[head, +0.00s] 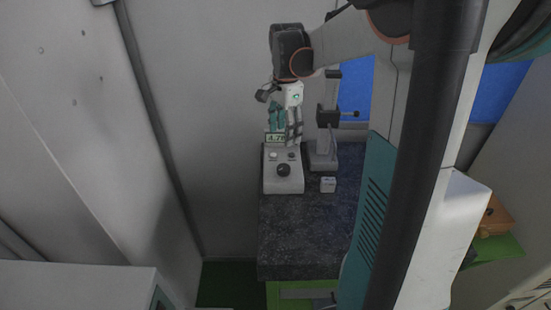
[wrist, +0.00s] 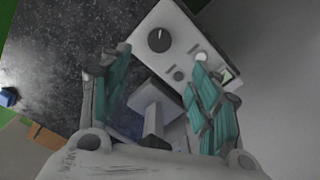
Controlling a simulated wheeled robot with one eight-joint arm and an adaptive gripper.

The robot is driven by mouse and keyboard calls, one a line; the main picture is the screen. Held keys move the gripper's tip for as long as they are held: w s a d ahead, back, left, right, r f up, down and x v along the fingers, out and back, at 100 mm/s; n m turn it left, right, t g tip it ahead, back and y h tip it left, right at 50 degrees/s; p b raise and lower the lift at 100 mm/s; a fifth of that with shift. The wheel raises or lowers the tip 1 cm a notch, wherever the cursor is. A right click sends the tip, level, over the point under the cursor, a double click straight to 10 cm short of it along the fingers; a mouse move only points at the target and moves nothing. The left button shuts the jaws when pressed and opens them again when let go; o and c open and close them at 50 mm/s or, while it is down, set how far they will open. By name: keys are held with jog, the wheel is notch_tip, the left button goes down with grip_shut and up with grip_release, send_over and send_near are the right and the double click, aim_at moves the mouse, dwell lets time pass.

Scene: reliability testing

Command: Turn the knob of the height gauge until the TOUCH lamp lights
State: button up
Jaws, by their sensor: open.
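The grey control box (head: 283,184) of the gauge stands on a dark stone plate. Its black knob (head: 283,170) is near the front; in the wrist view the knob (wrist: 158,40) shows a white pointer mark. Two small round fittings (wrist: 179,75) lie between knob and display; I cannot tell which is the TOUCH lamp or whether it is lit. The display (head: 276,138) is partly hidden. My gripper (head: 285,134) is open and empty above the box's far end, apart from the knob. Its teal fingers (wrist: 158,72) also show in the wrist view.
A grey stand with a dark column (head: 326,120) and a side handle is right of the box. A small white block (head: 328,184) sits before it. The stone plate (head: 300,240) is clear in front. A grey wall (head: 190,90) is close at left.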

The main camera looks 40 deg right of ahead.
aim_at(284, 167)
notch_tip(284, 167, down, 14)
jog(key=shift+r+b, duration=0.15)
jog(key=shift+b, duration=0.15)
dwell(0.3)
jog(key=c, duration=1)
